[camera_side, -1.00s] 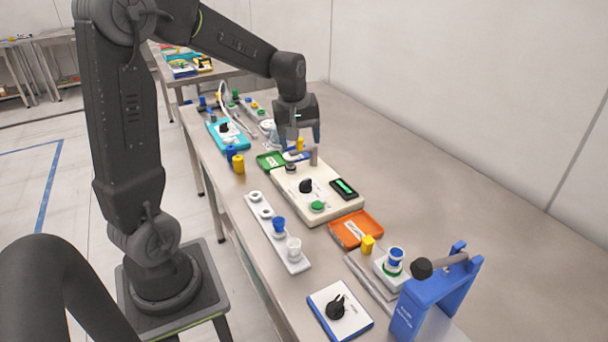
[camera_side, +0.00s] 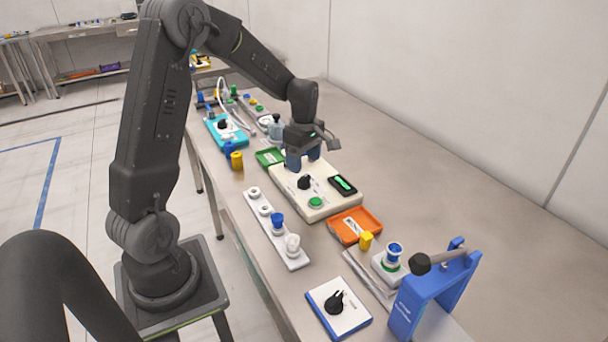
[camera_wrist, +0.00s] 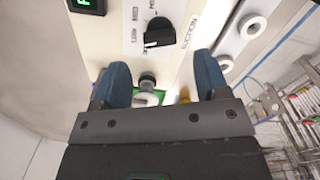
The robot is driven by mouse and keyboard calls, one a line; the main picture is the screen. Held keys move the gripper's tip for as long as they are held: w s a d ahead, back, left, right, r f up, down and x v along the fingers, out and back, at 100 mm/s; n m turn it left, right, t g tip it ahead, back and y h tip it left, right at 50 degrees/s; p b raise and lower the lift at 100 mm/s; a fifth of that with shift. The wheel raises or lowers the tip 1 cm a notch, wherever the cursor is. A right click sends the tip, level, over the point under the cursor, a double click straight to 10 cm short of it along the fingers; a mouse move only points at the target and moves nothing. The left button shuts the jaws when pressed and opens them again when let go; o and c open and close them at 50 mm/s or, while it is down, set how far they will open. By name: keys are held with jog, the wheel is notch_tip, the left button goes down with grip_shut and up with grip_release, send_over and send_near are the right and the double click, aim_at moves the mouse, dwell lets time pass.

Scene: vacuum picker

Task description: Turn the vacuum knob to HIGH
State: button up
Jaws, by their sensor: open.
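The cream vacuum box (camera_side: 325,205) stands mid-bench, with its black knob (camera_side: 304,182) on top. In the wrist view the knob (camera_wrist: 158,35) sits near the top edge, beside small printed labels; one seems to read LOW and larger print reads SUCTION. I cannot read which label the knob points at. My gripper (camera_side: 303,160) is open over the far end of the box, behind the knob and apart from it. In the wrist view my blue fingers are spread, and a small grey fitting (camera_wrist: 147,82) shows between them.
The box also carries a green-lit display (camera_side: 343,184) and a green button (camera_side: 315,202). A white rack (camera_side: 277,230) lies left of it, an orange tray (camera_side: 354,225) in front, a green tray (camera_side: 269,157) behind. A blue press frame (camera_side: 430,290) stands at front right. The bench's right side is clear.

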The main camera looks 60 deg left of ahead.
aim_at(304, 177)
notch_tip(304, 177, down, 5)
jog(key=shift+f, duration=0.1)
dwell(0.3)
jog(key=c, duration=0.9)
